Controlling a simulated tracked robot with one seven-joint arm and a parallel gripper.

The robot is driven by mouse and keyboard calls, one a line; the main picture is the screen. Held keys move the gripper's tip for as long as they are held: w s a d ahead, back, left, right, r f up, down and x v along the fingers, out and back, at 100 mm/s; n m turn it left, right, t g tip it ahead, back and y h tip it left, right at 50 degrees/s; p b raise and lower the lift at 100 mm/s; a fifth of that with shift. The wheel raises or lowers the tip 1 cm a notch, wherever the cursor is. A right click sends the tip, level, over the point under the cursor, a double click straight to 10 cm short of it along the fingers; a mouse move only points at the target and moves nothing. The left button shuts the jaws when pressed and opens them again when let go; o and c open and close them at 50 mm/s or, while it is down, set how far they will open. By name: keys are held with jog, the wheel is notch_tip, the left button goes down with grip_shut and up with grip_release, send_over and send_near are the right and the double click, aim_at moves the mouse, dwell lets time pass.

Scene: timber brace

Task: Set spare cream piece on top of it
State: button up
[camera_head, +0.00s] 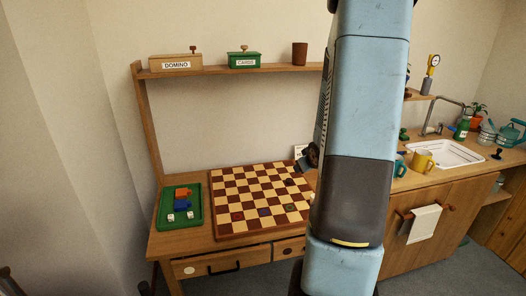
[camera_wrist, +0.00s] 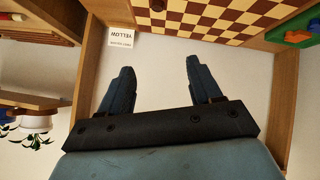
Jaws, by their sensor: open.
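The checkered board (camera_head: 262,198) lies on the wooden table, and part of it shows at the top of the wrist view (camera_wrist: 222,18). A dark round piece (camera_head: 289,182) sits on it towards the right, with other small marks too small to make out. I cannot make out a cream piece on the board among the cream squares. My gripper (camera_wrist: 158,66) is open and empty, its two dark blue fingers apart over a pale surface beside the board. In the head view my arm hides most of the gripper and the board's right side.
A green tray (camera_head: 165,222) with red and blue blocks and white dice lies left of the board. The shelf holds a domino box (camera_head: 175,64), a green cards box (camera_head: 243,62) and a brown cup (camera_head: 300,53). Mugs (camera_head: 422,161) stand right.

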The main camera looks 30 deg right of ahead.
jog(key=s+a+r+g, duration=0.1)
jog(key=s+a+r, duration=0.2)
jog(key=a+r, duration=0.45)
jog(key=s+a+r+g, duration=0.1)
jog(key=s+a+r, duration=0.2)
jog(key=a+r, duration=0.45)
jog(key=s+a+r+y, duration=0.1)
jog(key=s+a+r, duration=0.3)
jog(key=s+a, duration=0.2)
jog(key=s+a+r+g+y, duration=0.1)
jog(key=s+a+r+y, duration=0.1)
jog(key=s+a+r, duration=0.2)
jog(key=s+a, duration=0.3)
jog(key=s, duration=0.3)
jog(key=shift+s+a+g, duration=0.2)
jog(key=shift+g, duration=0.1)
jog(key=shift+w+f, duration=0.25)
jog(key=shift+w, duration=0.6)
